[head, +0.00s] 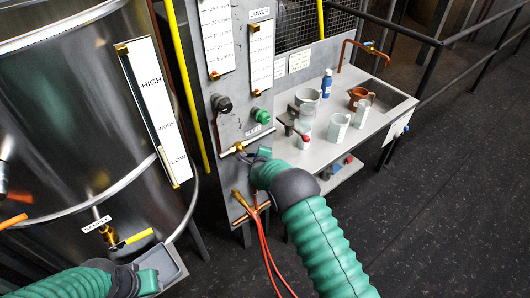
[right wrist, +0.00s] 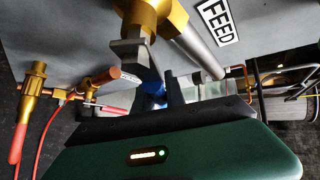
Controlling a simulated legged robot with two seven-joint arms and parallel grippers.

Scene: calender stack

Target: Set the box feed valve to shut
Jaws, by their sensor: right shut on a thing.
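The brass box feed valve (head: 238,148) sits on the grey panel below a small label (head: 258,131). In the right wrist view the brass valve body (right wrist: 148,14) is at the top, beside the FEED label (right wrist: 222,22). My right gripper (head: 252,157) is at the valve, its dark fingers (right wrist: 160,85) shut on the blue valve handle (right wrist: 153,90). The fingers cover most of the handle, so its exact angle is hard to read. My left gripper (head: 148,280) is low at the left, away from the valve; its jaws are unclear.
A steel tank (head: 75,120) with a level gauge (head: 158,115) and a yellow-handled sample valve (head: 130,240) stands left. Below the feed valve are brass fittings with red hoses (head: 265,245). A bench (head: 345,155) with cups and a bottle (head: 326,83) is at the right.

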